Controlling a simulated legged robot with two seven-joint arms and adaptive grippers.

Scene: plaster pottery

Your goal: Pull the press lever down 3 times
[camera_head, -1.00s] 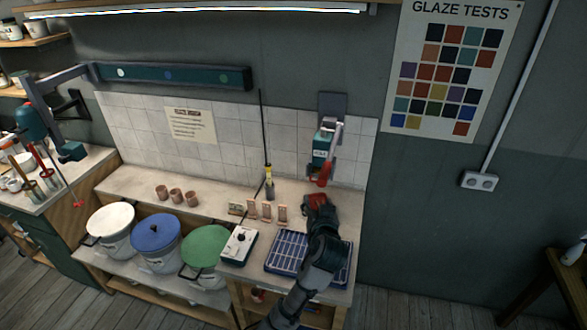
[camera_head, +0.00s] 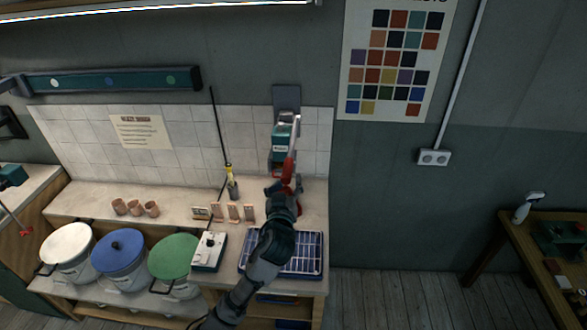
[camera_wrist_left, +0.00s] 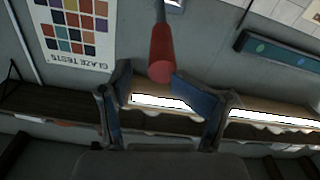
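The press (camera_head: 284,135) is a teal unit on a grey plate on the tiled wall above the workbench. Its pale lever (camera_head: 294,138) slants down along its right side to a red handle (camera_head: 288,170). My left gripper (camera_head: 284,186) is at the lower end of this handle and partly hides it. In the left wrist view, the red handle (camera_wrist_left: 162,52) points toward my palm. The two fingers of my left gripper (camera_wrist_left: 158,88) are spread, with the handle's end in the gap between their tips; no firm contact shows. My right gripper is not in view.
A blue gridded tray (camera_head: 308,250) lies under my left arm. A white-topped device (camera_head: 208,250), small upright tiles (camera_head: 233,212) and a yellow-handled tool (camera_head: 232,184) stand to the left. Lidded buckets (camera_head: 120,252) are further left.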

